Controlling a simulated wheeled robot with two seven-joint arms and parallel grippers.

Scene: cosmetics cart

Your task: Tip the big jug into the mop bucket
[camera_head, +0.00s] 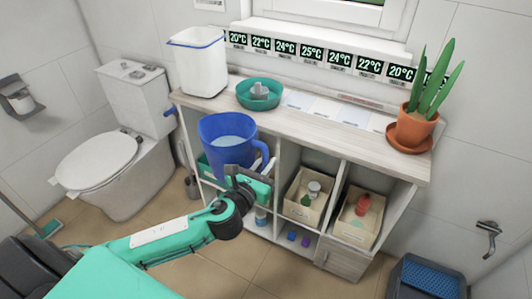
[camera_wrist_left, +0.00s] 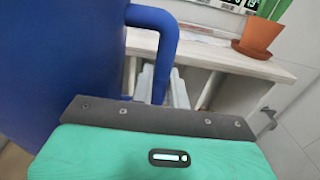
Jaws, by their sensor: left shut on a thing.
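The big blue jug (camera_head: 226,155) is in front of the counter's left part, roughly upright, with pale liquid visible inside. My left gripper (camera_head: 250,183) is shut on its handle, on the jug's right side. My right gripper is not in view.
On the counter (camera_head: 300,125) stand a white blue-rimmed container (camera_head: 198,65), a teal dish (camera_head: 259,94) and a potted plant (camera_head: 412,125). Open shelves below hold bins (camera_head: 305,205). A toilet (camera_head: 105,165) is at left. Floor shows between shelves and grey tub.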

